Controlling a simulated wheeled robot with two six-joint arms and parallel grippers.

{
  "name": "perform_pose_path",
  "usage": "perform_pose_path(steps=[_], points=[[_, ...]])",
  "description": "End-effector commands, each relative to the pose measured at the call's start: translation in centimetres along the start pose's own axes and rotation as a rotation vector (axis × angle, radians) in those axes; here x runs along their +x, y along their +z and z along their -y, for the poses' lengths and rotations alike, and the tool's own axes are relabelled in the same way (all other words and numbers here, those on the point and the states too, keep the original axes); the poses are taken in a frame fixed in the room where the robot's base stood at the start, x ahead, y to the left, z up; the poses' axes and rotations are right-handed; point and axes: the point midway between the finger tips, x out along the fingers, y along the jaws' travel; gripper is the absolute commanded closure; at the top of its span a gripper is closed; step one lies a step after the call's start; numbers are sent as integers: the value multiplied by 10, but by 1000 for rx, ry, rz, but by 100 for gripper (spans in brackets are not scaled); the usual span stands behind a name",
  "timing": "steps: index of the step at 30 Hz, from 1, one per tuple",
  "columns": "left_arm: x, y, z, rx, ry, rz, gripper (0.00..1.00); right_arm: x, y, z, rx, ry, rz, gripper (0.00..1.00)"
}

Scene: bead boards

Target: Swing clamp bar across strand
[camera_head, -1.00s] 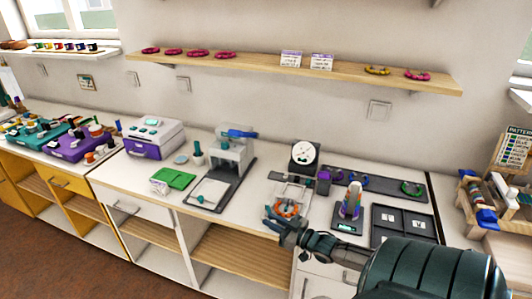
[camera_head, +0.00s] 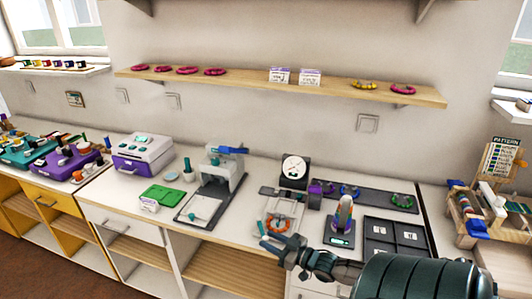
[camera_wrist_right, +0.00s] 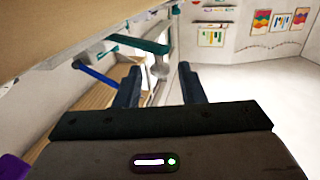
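My right gripper (camera_head: 266,243) is at the front edge of the white counter, just in front of a small clear stand with an orange bead strand (camera_head: 278,223). In the right wrist view its two dark fingers (camera_wrist_right: 160,84) are apart with nothing held between them. A teal bar (camera_wrist_right: 140,45) crosses beyond the fingertips, and a blue bar (camera_wrist_right: 97,75) lies left of the left finger; I cannot tell which is the clamp bar. My left gripper is not in view.
A press with a blue handle (camera_head: 222,172) stands to the left. A round dial (camera_head: 294,169) is behind. A wooden shelf (camera_head: 250,80) runs above.

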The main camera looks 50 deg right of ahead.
Motion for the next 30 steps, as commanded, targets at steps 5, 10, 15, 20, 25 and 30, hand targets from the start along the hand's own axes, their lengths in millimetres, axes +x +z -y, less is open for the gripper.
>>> perform_pose_path(steps=[5, 10, 15, 20, 25, 30], points=[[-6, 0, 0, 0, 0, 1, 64, -36, 0, 0, -1, -2, 6, 64], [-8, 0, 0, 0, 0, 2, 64, -64, 0, 0, -1, -1, 6, 64], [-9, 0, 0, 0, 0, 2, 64, -80, 0, 0, -1, -1, 2, 64], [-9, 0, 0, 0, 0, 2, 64, -85, 0, 0, 0, 0, 1, 64], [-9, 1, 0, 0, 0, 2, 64, -84, 0, 0, 0, 0, 1, 64], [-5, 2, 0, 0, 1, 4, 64, -80, 5, 7, -20, -13, 3, 91]])
